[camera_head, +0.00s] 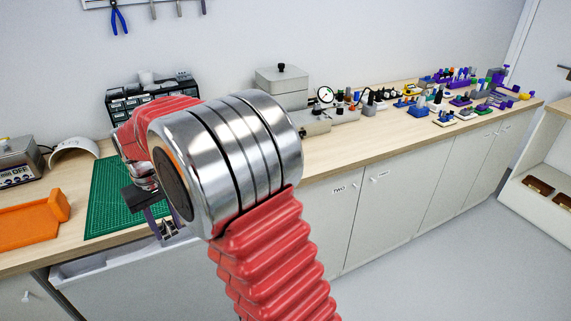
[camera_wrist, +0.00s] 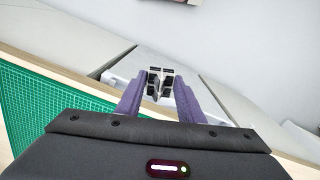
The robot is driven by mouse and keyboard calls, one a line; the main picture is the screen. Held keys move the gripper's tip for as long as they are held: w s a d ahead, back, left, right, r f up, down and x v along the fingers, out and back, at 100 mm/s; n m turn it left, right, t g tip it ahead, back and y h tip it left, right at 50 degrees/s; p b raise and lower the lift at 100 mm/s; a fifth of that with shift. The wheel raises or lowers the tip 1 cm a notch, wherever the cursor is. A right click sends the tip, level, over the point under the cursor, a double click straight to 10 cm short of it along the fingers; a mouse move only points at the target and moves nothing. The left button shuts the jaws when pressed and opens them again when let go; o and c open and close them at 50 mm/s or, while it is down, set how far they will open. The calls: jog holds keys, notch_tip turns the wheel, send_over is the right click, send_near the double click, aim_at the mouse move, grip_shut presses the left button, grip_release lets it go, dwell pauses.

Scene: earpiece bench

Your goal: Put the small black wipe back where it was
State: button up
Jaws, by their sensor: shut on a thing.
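My gripper (camera_head: 168,229) is in front of the bench's front edge, above an open white drawer, partly hidden by my arm in the head view.
A green cutting mat (camera_head: 107,207) lies on the bench, with an orange tray (camera_head: 35,227) to its left. Small-parts drawers (camera_head: 125,97) stand behind. A grey lidded box (camera_head: 281,84), a dial gauge (camera_head: 325,95) and many small coloured parts occupy the bench to the right.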

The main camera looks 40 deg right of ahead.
notch_tip(320, 180, down, 7)
jog(key=shift+s, duration=0.15)
dwell(0.5)
